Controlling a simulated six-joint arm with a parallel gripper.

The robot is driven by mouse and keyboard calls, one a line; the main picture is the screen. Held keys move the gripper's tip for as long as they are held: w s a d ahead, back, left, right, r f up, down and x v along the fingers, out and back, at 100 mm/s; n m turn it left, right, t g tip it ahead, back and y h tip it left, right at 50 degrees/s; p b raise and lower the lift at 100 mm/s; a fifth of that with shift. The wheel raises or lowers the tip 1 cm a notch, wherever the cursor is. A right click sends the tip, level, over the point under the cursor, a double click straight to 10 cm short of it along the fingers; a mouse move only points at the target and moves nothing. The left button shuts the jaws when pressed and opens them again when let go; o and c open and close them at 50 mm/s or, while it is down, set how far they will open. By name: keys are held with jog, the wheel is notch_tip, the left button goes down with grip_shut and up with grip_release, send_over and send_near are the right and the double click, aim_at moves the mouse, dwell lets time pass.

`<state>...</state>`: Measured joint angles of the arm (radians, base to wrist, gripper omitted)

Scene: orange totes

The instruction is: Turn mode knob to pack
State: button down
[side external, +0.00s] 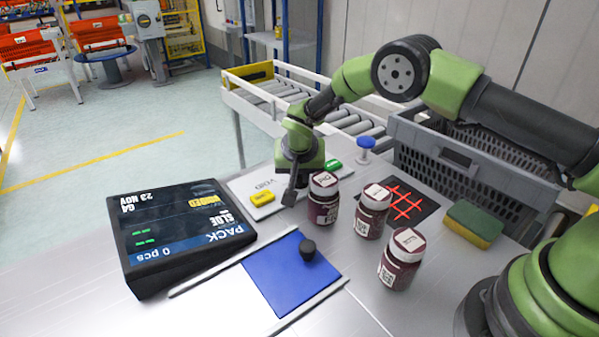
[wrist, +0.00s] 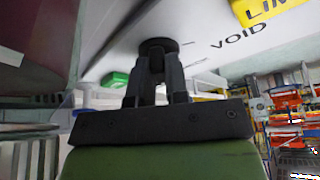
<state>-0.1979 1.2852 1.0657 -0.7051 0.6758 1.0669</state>
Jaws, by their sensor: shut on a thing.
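The mode knob is a dark round knob (wrist: 158,43) on a white panel (wrist: 115,40) in the wrist view. My gripper (wrist: 158,72) is shut on it, with its two dark fingers at the knob. In the side view my gripper (side external: 289,197) points down at the white panel (side external: 240,186), and the knob is hidden behind the fingers. A tilted black display (side external: 185,235) shows "PACK", "0 pcs" and a yellow "VOIDED", upside down in the picture.
Several dark red jars (side external: 323,205) stand close to my gripper's right. A blue mat (side external: 275,285) bears a black knobbed piece (side external: 308,252). A sponge (side external: 473,224) and a grey crate (side external: 470,180) are farther right.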

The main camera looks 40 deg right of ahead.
jog(key=m+g+h, duration=0.1)
jog(key=m, duration=0.4)
jog(key=shift+w+f, duration=0.1)
jog(key=shift+w, duration=0.05)
jog(key=c, duration=1.1)
grip_release()
jog(key=shift+a, duration=0.1)
jog(key=v, duration=1)
jog(key=shift+w+a, duration=0.1)
